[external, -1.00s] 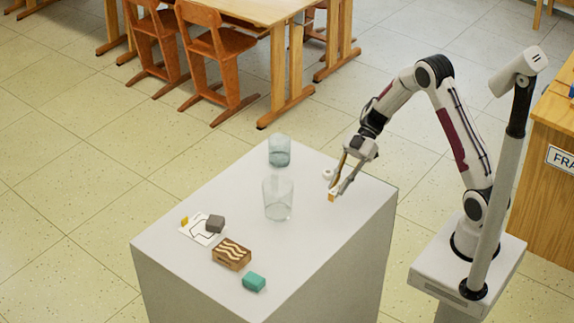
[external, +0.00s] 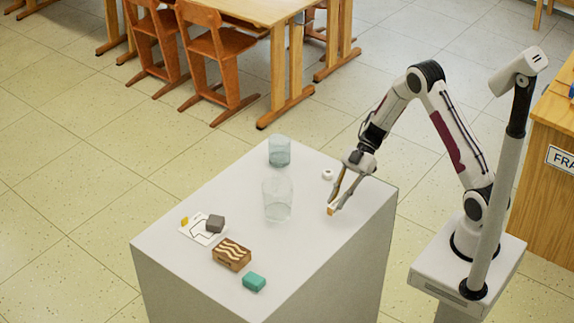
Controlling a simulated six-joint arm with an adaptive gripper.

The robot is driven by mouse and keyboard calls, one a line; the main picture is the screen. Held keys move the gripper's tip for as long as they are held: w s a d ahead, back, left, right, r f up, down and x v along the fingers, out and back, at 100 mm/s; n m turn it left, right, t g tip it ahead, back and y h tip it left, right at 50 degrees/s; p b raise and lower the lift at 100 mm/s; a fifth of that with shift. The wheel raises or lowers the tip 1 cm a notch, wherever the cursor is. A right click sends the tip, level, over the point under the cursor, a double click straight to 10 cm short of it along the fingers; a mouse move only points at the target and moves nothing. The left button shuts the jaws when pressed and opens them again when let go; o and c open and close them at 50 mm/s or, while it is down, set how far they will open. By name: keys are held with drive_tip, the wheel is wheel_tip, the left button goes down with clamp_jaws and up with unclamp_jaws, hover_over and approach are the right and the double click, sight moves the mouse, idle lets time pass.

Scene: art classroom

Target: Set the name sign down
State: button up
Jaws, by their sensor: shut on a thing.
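My gripper (external: 336,204) is over the right part of the white table (external: 300,262), pointing down and left. It is shut on a small orange-tan thing (external: 330,211) at its fingertips. The fingers hide part of this thing, and it is too small to tell whether it is the name sign. I cannot tell whether it touches the tabletop. A white sign with dark letters "FRA" (external: 562,159) is on the side of the wooden desk at the far right, partly cut off by the frame.
A small white ring (external: 327,174) lies behind my gripper. The table's right part is clear.

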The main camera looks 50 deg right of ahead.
drive_tip(key=shift+f, duration=1.75)
drive_tip(key=o, duration=0.9)
drive_tip(key=shift+f, duration=0.1)
drive_tip(key=shift+o, duration=0.2)
drive_tip(key=shift+v, duration=0.9)
drive_tip(key=v, duration=1)
drive_tip(key=shift+d, duration=0.1)
